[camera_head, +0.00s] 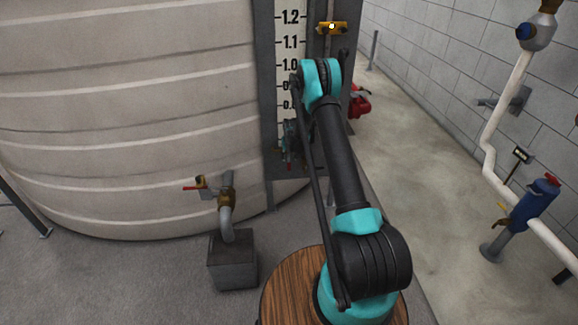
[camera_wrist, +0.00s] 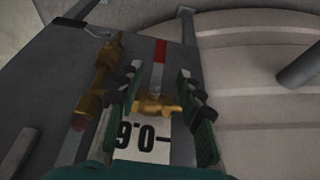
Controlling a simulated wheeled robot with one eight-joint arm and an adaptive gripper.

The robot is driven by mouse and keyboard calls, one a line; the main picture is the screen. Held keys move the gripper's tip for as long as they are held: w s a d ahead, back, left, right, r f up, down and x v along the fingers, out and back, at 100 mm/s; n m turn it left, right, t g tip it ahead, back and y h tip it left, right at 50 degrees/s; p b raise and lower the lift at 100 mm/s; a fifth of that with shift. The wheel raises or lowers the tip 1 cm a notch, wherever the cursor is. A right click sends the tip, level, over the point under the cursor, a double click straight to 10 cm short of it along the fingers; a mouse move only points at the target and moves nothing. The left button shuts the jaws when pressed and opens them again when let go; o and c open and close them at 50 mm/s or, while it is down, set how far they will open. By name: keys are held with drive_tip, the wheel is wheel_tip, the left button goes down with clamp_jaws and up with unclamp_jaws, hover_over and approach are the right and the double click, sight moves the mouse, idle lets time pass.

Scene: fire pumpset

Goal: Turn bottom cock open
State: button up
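The bottom cock is a brass fitting (camera_wrist: 155,104) with a straight lever ending in a red grip (camera_wrist: 161,50). My gripper (camera_wrist: 158,78) is open, with one finger on each side of the cock and lever. I see gaps between the fingers and the lever, and cannot tell if either finger touches the brass. In the head view my gripper (camera_head: 289,143) is small and dark low in front of the board, and the cock is not clearly visible.
Another brass fitting (camera_wrist: 92,100) stands left of my left finger in the wrist view. The large ribbed tank (camera_head: 130,110) is beside the board. A brass valve with a red handle (camera_head: 227,188) is on the tank. Blue valve piping (camera_head: 528,205) stands right, across open floor.

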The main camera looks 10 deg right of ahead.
sight(289, 163)
drive_tip(key=x, duration=0.8)
drive_tip(key=shift+w+f, duration=0.2)
drive_tip(key=shift+f, duration=0.15)
clamp_jaws()
